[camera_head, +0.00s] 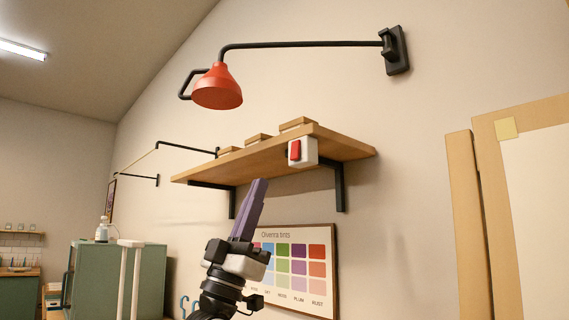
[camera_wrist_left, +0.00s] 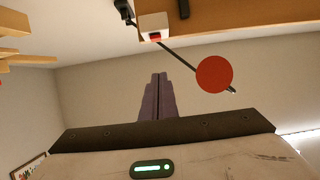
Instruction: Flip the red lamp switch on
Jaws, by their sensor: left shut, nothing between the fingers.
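The red lamp (camera_head: 217,88) hangs from a black wall arm at the top of the head view; its shade also shows in the left wrist view (camera_wrist_left: 214,74). A white switch box with a red rocker (camera_head: 295,150) sits on the front edge of the wooden shelf; it also shows in the left wrist view (camera_wrist_left: 154,36). I cannot tell the rocker's position. My left gripper (camera_head: 260,184) points upward, below and left of the switch, apart from it. Its purple fingers (camera_wrist_left: 158,78) are shut and empty. My right gripper is not in view.
The wooden shelf (camera_head: 340,146) on black brackets carries several flat blocks. A tint chart (camera_head: 329,270) hangs on the wall behind and right of my left gripper. A wooden-framed board (camera_head: 490,200) stands at the right. A green cabinet (camera_head: 152,275) stands at lower left.

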